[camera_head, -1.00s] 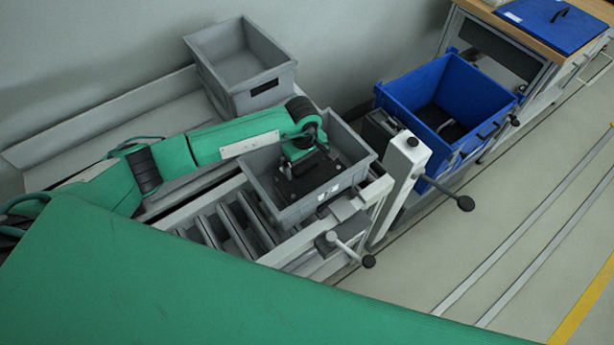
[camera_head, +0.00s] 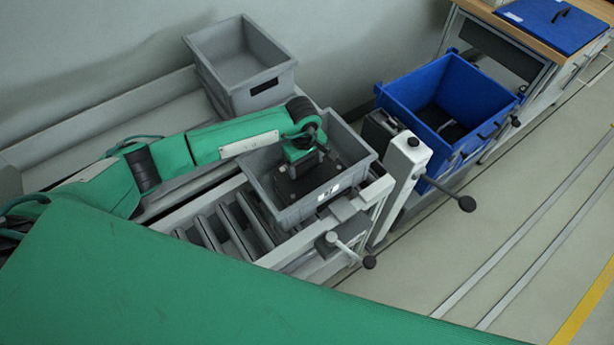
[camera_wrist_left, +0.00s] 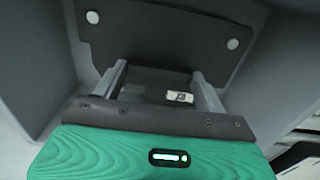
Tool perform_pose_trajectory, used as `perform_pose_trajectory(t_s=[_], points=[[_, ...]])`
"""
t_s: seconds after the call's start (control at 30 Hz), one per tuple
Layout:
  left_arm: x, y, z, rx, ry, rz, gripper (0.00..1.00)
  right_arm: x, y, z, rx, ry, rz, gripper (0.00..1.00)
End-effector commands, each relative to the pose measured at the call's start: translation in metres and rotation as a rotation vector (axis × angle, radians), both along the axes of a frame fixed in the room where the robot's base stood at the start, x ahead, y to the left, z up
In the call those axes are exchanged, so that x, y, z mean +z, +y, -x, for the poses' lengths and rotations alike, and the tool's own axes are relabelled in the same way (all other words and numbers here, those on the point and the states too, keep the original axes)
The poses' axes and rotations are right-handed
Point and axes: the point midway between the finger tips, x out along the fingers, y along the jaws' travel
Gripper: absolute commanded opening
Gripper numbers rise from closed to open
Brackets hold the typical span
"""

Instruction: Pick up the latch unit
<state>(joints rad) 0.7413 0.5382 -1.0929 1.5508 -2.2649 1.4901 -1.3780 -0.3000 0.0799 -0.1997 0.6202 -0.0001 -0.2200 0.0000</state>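My left gripper (camera_head: 302,165) points down into the grey tote (camera_head: 362,160) on the roller line. Its fingertips are hidden in the head view. In the left wrist view, the two fingers of my left gripper (camera_wrist_left: 158,72) stand apart, with a clear gap between them. A dark surface with a small white label (camera_wrist_left: 180,96) shows between and below the fingers; this may be the latch unit, but its outline is unclear. A dark plate with two white round spots (camera_wrist_left: 160,38) lies just beyond the fingertips. My right gripper is in neither view.
An empty grey tote (camera_head: 235,62) stands behind, near the wall. A blue crate (camera_head: 395,98) with dark contents stands to the right. Between it and the line is a light post (camera_head: 405,165) with a black-knobbed lever (camera_head: 466,203). Open floor lies at the right.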

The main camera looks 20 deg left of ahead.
Motion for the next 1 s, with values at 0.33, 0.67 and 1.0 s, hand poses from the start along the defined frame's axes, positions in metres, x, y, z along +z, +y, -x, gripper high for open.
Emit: perform_pose_trajectory(t_s=[0.33, 0.67, 1.0], points=[[0.001, 0.0, 0.0, 0.0, -0.001, 0.001, 0.25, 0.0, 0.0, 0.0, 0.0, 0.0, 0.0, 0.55], [0.006, -0.001, 0.0, -0.001, 0.0, 0.001, 0.25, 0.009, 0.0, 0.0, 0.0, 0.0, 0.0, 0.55], [0.075, 0.0, -0.003, -0.003, -0.01, 0.001, 0.25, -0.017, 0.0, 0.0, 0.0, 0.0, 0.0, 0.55]])
